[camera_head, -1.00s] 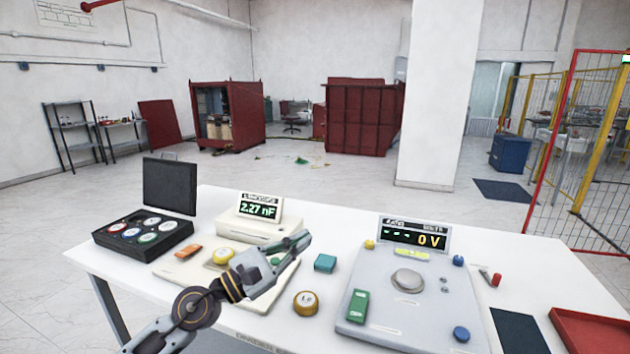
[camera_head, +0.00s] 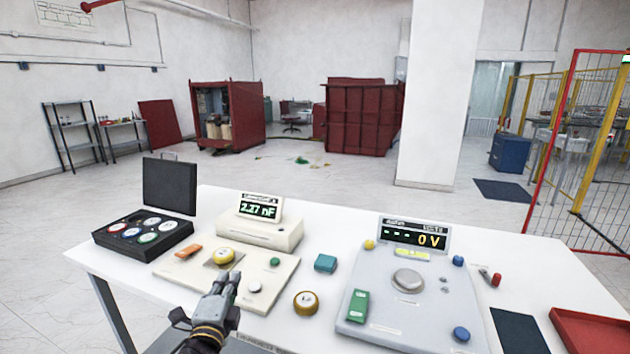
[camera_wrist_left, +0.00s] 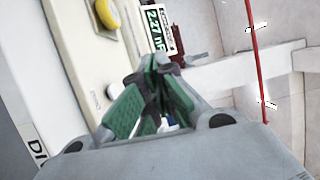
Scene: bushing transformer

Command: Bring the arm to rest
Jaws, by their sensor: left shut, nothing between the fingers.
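The panel bears a yellow knob (camera_head: 223,256), a green button (camera_head: 275,262) and a white knob (camera_head: 255,286). Its display (camera_head: 258,209) reads 2.27 nF. My right gripper is not in view.
An open black case (camera_head: 140,236) with several round discs stands at the left. A brown-yellow disc (camera_head: 305,302) and teal block (camera_head: 325,263) lie mid-table. A grey console (camera_head: 382,318) reading 0 V and a red tray (camera_head: 590,330) are at the right.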

